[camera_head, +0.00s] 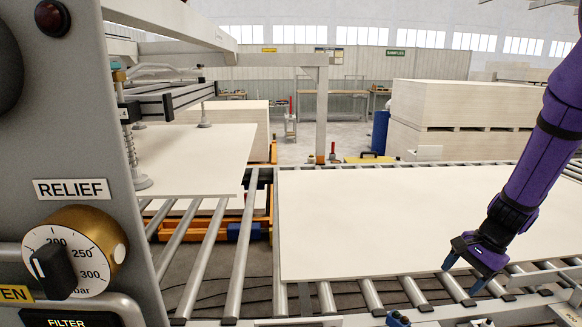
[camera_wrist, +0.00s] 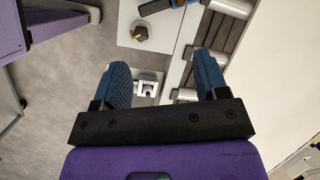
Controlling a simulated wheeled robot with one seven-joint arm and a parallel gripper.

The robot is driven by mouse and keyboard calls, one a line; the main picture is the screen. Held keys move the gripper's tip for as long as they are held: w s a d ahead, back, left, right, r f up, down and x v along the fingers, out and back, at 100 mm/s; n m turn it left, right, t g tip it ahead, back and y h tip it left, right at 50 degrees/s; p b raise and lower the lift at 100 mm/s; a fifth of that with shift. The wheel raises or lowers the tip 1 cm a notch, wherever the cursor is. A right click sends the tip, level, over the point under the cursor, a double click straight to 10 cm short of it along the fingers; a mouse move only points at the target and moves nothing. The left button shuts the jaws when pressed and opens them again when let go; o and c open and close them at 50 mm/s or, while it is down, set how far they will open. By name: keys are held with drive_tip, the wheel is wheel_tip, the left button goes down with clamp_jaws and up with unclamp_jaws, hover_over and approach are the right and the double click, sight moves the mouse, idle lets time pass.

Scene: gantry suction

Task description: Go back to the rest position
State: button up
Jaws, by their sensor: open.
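My gripper (camera_head: 462,276) hangs at the right in the head view, at the end of my purple arm. Its two blue fingers point down near the front edge of the roller conveyor (camera_head: 374,298). In the wrist view my gripper (camera_wrist: 162,78) shows its fingers spread apart, with nothing held between them. Below the fingers are a grey floor, a small pale bracket (camera_wrist: 147,86) and conveyor rollers (camera_wrist: 218,50) at the upper right.
A large pale board (camera_head: 385,215) lies on the rollers left of my gripper. A grey panel with a RELIEF dial (camera_head: 70,252) stands close at the left. Suction cups (camera_head: 141,181) rest by another board (camera_head: 200,158). Stacked boards (camera_head: 462,105) stand behind.

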drive_tip(key=s+a+r+n+t+h, duration=0.1)
drive_tip(key=s+a+r+n, duration=0.3)
drive_tip(key=r, duration=0.4)
drive_tip(key=s+a+r+n+t+h, duration=0.1)
drive_tip(key=s+a+r+n, duration=0.2)
drive_tip(key=r, duration=0.6)
drive_tip(key=s+a+r+n+t+h, duration=0.1)
drive_tip(key=s+r+n, duration=0.1)
drive_tip(key=s+r, duration=0.2)
drive_tip(key=s+a+r+n+t+h, duration=0.1)
drive_tip(key=s+a+r+n, duration=0.1)
drive_tip(key=s, duration=0.7)
wheel_tip(320, 180, up, 3)
drive_tip(key=shift+f+n+t, duration=0.2)
drive_tip(key=shift+n+t, duration=0.2)
drive_tip(key=shift+n, duration=0.4)
